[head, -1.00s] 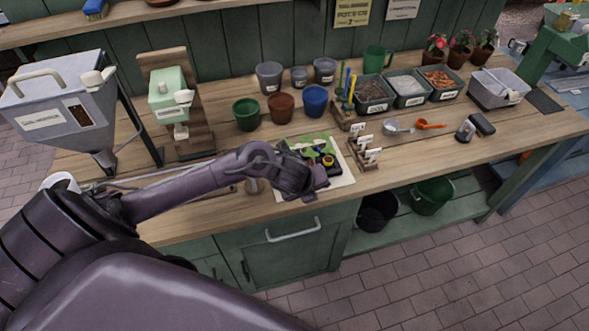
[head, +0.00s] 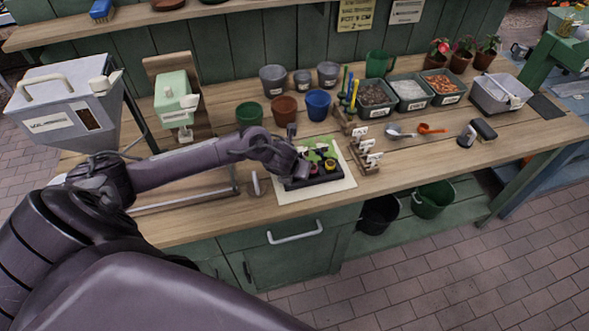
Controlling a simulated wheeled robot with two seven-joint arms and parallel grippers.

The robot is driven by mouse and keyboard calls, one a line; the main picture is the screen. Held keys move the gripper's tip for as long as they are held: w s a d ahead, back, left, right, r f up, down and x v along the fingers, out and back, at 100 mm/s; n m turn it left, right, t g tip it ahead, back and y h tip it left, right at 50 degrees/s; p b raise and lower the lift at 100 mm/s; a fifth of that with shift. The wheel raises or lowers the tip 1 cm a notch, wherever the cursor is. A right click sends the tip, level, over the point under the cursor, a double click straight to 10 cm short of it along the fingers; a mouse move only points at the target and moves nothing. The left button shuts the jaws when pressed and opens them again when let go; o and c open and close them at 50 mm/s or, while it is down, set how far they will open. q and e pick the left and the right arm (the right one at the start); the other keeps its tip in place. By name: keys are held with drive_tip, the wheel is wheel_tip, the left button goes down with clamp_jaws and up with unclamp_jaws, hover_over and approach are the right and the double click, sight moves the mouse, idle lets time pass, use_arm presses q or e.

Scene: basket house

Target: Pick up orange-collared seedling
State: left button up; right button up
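A dark seedling tray (head: 318,180) lies on a pale mat (head: 345,186) near the front edge of the bench. Small seedlings with green leaves (head: 322,152) stand in it, and a yellow collar (head: 331,167) shows among them. I cannot make out which one is orange-collared. My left gripper (head: 302,172) points down at the left part of the tray, among or just above the seedlings. Its fingers are small and partly hidden by the wrist, so its opening and any grip do not show. My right gripper is out of view.
Green, terracotta and blue pots (head: 284,108) stand behind the tray. A small rack with white labels (head: 365,152) stands close to its right. A dispenser (head: 176,103) and a grey hopper (head: 70,103) stand at the left.

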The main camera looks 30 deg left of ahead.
use_arm(q)
drive_tip(key=c, duration=1)
drive_tip(key=shift+w, duration=0.1)
